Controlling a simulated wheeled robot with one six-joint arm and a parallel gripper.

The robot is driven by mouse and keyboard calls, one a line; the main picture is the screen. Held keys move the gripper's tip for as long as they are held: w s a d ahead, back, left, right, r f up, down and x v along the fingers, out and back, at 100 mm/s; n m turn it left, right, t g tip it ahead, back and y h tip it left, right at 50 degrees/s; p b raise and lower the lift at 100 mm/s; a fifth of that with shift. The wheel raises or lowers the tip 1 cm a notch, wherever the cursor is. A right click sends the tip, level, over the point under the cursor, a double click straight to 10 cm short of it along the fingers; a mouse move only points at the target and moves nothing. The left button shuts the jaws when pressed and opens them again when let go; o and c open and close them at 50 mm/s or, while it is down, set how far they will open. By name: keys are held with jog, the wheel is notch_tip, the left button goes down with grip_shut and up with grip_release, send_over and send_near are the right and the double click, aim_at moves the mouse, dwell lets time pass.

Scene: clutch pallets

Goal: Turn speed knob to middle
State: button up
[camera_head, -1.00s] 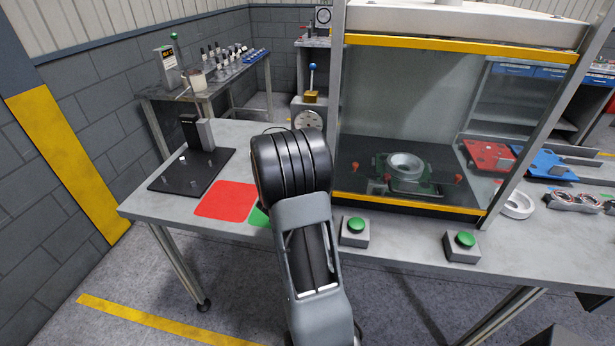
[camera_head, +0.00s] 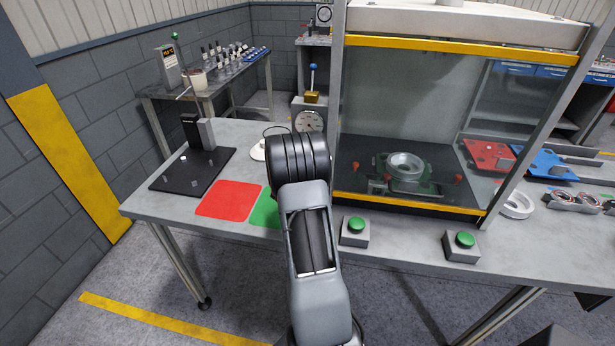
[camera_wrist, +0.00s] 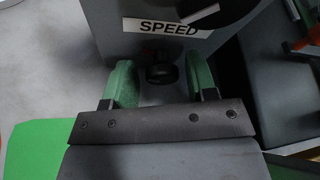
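The speed knob (camera_wrist: 161,74) is a small black knob in the wrist view, below a white "SPEED" label (camera_wrist: 163,27) on a grey housing (camera_wrist: 105,38). My gripper (camera_wrist: 162,66) has two green fingers, spread apart. One finger is on each side of the knob, with a visible gap on both sides, so it is open and empty. The knob's pointer position is too dark to read. In the head view my arm hides the knob and the gripper.
A red mat (camera_head: 229,199) and a partly hidden green mat (camera_head: 266,209) lie on the grey table (camera_head: 150,205). A glass-fronted press (camera_head: 410,115) and two green push buttons (camera_head: 356,225) (camera_head: 465,240) are to the right. A black plate (camera_head: 215,166) is at the left.

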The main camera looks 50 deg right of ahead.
jog(key=c, duration=0.8)
jog(key=shift+o, duration=0.2)
jog(key=b, duration=0.3)
jog(key=shift+f+m, duration=0.3)
jog(key=shift+f, duration=0.1)
jog(key=shift+m+t+y+b, duration=0.3)
jog(key=shift+b, duration=0.75)
jog(key=m+b, duration=0.1)
jog(key=b, duration=0.3)
jog(key=shift+s+t, duration=0.1)
jog(key=shift+t, duration=0.3)
jog(key=shift+r+m+y+b, duration=0.3)
jog(key=shift+m+y+b, duration=0.1)
jog(key=shift+b, duration=0.5)
jog(key=shift+r, duration=0.1)
jog(key=o, duration=0.8)
jog(key=shift+o, duration=0.6)
